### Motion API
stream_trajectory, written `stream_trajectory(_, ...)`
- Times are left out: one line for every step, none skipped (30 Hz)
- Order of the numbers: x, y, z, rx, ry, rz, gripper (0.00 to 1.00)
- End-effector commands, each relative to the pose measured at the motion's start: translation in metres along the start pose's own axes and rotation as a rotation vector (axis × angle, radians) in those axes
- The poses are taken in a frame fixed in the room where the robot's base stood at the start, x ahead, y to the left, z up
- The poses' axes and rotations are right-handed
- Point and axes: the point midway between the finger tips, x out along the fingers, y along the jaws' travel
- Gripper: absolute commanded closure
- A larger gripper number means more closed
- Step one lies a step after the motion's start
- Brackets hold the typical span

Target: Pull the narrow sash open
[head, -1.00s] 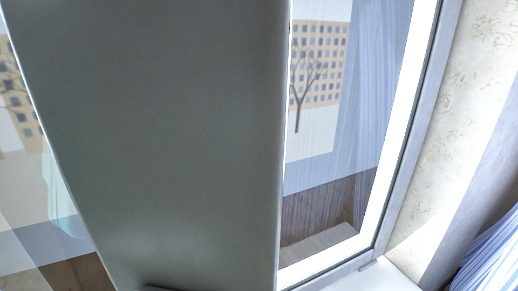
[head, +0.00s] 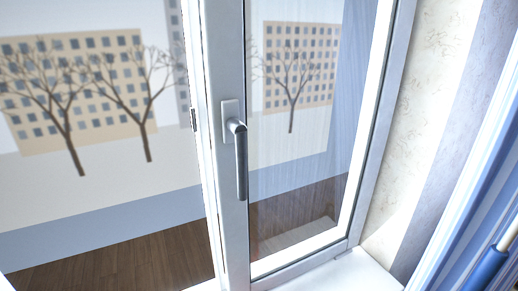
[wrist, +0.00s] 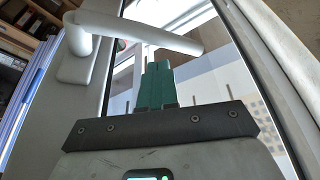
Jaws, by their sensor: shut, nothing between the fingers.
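The narrow sash (head: 234,235) stands upright in the head view, with a pale frame around a tall glass pane. I cannot tell whether it is fully closed or slightly ajar. Its grey lever handle (head: 241,165) hangs down from a plate on the left stile. In the wrist view the handle (wrist: 140,33) runs across the top, with its mount at left. My gripper (wrist: 157,66) has teal fingers pressed together, empty, in front of the glass below the lever's free end. I see no clear contact with the handle. My gripper is not visible in the head view.
A wide pane or opening (head: 90,210) lies left of the sash, with trees and a building beyond. A white sill (head: 345,272) runs below. A patterned wall (head: 415,120) and blue striped fabric (head: 480,150) stand at right. Shelves (wrist: 25,30) show in the wrist view.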

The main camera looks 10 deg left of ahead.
Motion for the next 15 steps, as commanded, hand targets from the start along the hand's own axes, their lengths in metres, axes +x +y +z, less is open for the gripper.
stream_trajectory(-0.001,-0.003,0.004,-0.001,0.0,0.0,1.0)
stream_trajectory(-0.002,-0.005,0.007,-0.001,0.0,0.0,1.0)
stream_trajectory(-0.003,-0.008,0.011,-0.001,0.0,0.0,1.0)
stream_trajectory(-0.004,-0.01,0.013,-0.001,0.001,0.0,1.0)
stream_trajectory(-0.005,-0.013,0.016,-0.001,0.001,0.0,1.0)
stream_trajectory(-0.007,-0.016,0.02,-0.002,0.001,0.0,1.0)
stream_trajectory(-0.008,-0.018,0.023,-0.001,0.001,0.001,1.0)
stream_trajectory(-0.009,-0.02,0.026,-0.001,0.001,0.001,1.0)
stream_trajectory(-0.01,-0.023,0.029,-0.001,0.0,0.001,1.0)
stream_trajectory(-0.011,-0.025,0.032,0.001,0.0,0.001,1.0)
stream_trajectory(-0.012,-0.027,0.033,0.001,0.0,0.001,1.0)
stream_trajectory(-0.013,-0.029,0.036,0.001,0.001,0.001,1.0)
stream_trajectory(-0.013,-0.03,0.037,0.001,0.001,0.001,1.0)
stream_trajectory(-0.014,-0.032,0.038,0.002,0.001,0.002,1.0)
stream_trajectory(-0.014,-0.033,0.04,0.003,0.002,0.002,1.0)
